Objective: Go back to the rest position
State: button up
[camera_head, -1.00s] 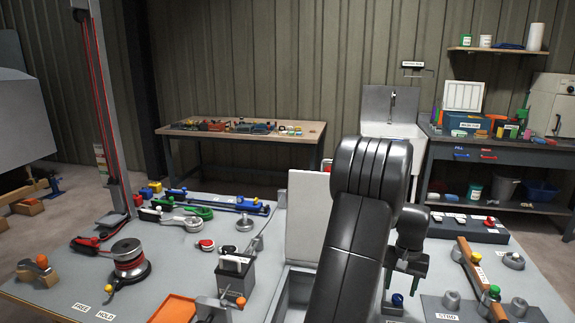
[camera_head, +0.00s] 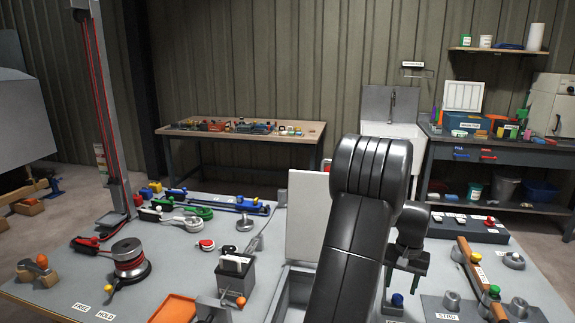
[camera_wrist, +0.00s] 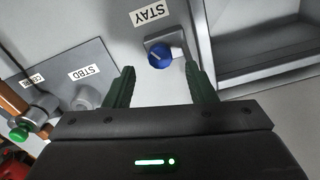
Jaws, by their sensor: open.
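My gripper (camera_wrist: 160,92) is open in the wrist view, with its two dark green fingers spread and nothing held between them. A blue knob (camera_wrist: 159,57) on a grey base sits just beyond the fingertips, nearer the right finger, below a label reading STAY. I cannot tell whether the right finger touches its base. In the head view my gripper (camera_head: 406,264) hangs over the bench at the right, partly hidden by my arm. The blue knob (camera_head: 397,300) shows below it.
The grey bench (camera_head: 75,267) carries a red-corded spool (camera_head: 129,261), an orange tray (camera_head: 174,309) and an open-lidded bin (camera_head: 293,291) beside my arm. To the right are a STBD plate (camera_head: 436,304), a wooden bar (camera_head: 470,264) and a dark box (camera_head: 468,228) with knobs.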

aim_at(398, 297)
notch_tip(398, 297, down, 4)
jog(key=shift+r, duration=0.1)
jog(key=shift+f, duration=0.2)
jog(key=m+p, duration=0.1)
jog(key=m, duration=0.4)
jog(key=m+p, duration=0.1)
jog(key=m, duration=0.4)
jog(key=shift+r+m, duration=0.1)
jog(key=shift+m, duration=0.3)
jog(key=m+p, duration=0.2)
jog(key=m, duration=0.3)
jog(key=shift+m, duration=0.3)
jog(key=m+p, duration=0.2)
jog(key=m, duration=0.2)
jog(key=shift+m, duration=0.4)
